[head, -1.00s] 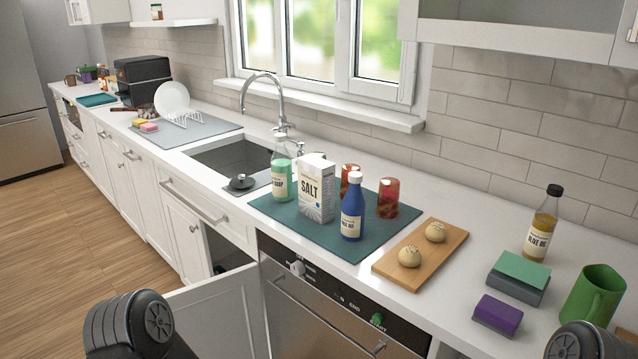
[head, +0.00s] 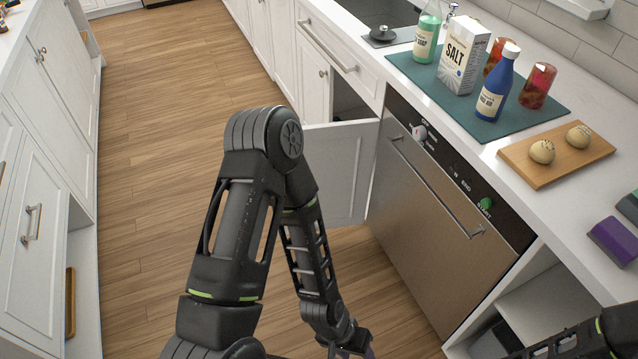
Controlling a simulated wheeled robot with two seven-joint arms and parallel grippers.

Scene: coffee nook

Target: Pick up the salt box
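The salt box (head: 464,54) is a white and grey carton labelled SALT. It stands upright on the teal mat (head: 545,117) on the counter, between the green-tinted soap bottle (head: 427,36) and the blue bottle (head: 495,88). My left arm hangs down in front of the counter, and its gripper (head: 352,349) is cut off by the bottom edge, low over the floor and well apart from the box. Its fingers cannot be made out. Part of my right arm shows at the bottom right, but its gripper is outside the picture.
Two red jars (head: 538,86) stand behind the blue bottle. A wooden board (head: 541,172) with two round buns lies right of the mat. A cabinet door (head: 345,170) hangs open left of the dishwasher (head: 440,210). The sink (head: 375,12) is left of the mat.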

